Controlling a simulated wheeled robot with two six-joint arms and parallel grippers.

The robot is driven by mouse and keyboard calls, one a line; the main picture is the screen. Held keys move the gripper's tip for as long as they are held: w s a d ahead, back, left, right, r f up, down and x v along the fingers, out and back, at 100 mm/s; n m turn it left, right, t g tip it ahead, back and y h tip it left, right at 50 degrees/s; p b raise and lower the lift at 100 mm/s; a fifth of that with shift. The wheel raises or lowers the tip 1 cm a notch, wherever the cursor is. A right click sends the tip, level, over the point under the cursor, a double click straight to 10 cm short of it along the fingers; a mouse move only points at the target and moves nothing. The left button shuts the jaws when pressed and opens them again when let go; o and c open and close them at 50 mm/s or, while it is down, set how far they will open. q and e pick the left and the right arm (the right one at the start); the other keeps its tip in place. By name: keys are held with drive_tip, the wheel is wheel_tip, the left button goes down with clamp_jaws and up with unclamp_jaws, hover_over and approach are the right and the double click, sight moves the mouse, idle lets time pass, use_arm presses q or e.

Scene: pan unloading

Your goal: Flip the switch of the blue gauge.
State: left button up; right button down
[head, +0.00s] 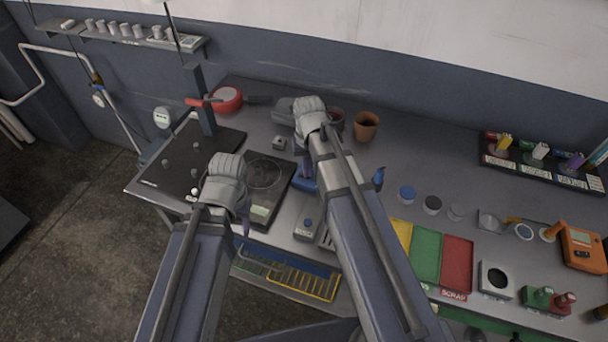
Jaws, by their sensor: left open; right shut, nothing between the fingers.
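A blue object (308,186), possibly the blue gauge, lies on the bench just below my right gripper and is partly covered by my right arm. Its switch cannot be made out. My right gripper (306,172) is shut and empty, pointing down close to the blue object; I cannot tell whether they touch. A small grey box with a blue knob (307,224) stands nearer the front edge. My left gripper (246,228) is open and empty, by the front of the black hot plate (268,174); its fingers are mostly hidden by its wrist.
A dark board (180,165) with small knobs lies at the left. A red pan (228,98) and a terracotta pot (366,126) stand behind. Yellow, green and red mats (426,256), small round lids and an orange device (582,248) are at the right. A yellow rack (303,284) hangs below the front edge.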

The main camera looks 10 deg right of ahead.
wheel_tip(320, 180, up, 7)
drive_tip(key=p, duration=0.7)
drive_tip(key=shift+s+a+f, duration=0.1)
drive_tip(key=shift+s+a, duration=0.05)
drive_tip(key=s+a+f+n+b, duration=0.1)
drive_tip(key=s+a+n+b, duration=0.1)
drive_tip(key=s+a, duration=0.3)
drive_tip(key=s+a+f+n+h+b, duration=0.1)
drive_tip(key=s+a+f+n+b, duration=0.1)
drive_tip(key=s+a, duration=0.3)
drive_tip(key=s, duration=0.4)
drive_tip(key=shift+f+n, duration=0.25)
drive_tip(key=shift+n, duration=0.05)
drive_tip(key=shift+a, duration=0.1)
